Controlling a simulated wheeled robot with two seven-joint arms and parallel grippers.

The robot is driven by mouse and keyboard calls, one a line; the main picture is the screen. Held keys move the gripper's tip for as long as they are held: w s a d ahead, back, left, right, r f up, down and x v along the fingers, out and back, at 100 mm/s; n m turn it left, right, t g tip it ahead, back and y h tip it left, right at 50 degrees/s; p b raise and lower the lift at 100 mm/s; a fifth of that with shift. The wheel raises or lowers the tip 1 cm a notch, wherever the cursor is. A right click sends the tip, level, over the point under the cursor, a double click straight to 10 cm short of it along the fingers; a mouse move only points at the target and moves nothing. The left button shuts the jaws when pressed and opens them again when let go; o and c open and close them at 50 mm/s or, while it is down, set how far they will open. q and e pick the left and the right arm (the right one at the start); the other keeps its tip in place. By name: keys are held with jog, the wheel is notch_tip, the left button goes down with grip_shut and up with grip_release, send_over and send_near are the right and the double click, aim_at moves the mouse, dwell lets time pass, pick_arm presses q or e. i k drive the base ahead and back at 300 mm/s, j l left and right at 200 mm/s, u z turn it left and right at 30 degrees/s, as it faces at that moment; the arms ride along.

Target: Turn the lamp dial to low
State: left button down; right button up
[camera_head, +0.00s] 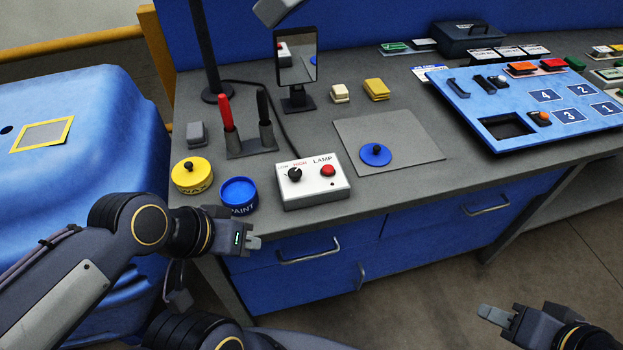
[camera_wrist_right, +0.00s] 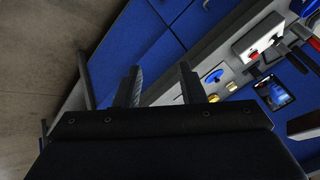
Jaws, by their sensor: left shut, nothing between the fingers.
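The lamp box (camera_head: 312,192) is a white control box near the counter's front edge. I cannot tell clearly which way the dial points. The box also shows in the right wrist view (camera_wrist_right: 262,36), at the upper right. My left gripper (camera_head: 254,243) is shut and empty, in front of the counter edge, below and left of the lamp box, apart from it. My right gripper (camera_head: 492,315) is open and empty, far to the right above the floor; its fingers show apart in the wrist view (camera_wrist_right: 158,88).
A holder with a red and a black tool (camera_head: 250,142) is behind. A grey mat (camera_head: 410,145) with a blue knobbed disc (camera_head: 375,154) lies right.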

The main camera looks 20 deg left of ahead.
aim_at(295, 174)
jog(key=j+u, duration=0.25)
jog(key=j, duration=0.5)
jog(key=j+u, duration=0.25)
jog(key=j, duration=0.55)
jog(key=i, duration=0.05)
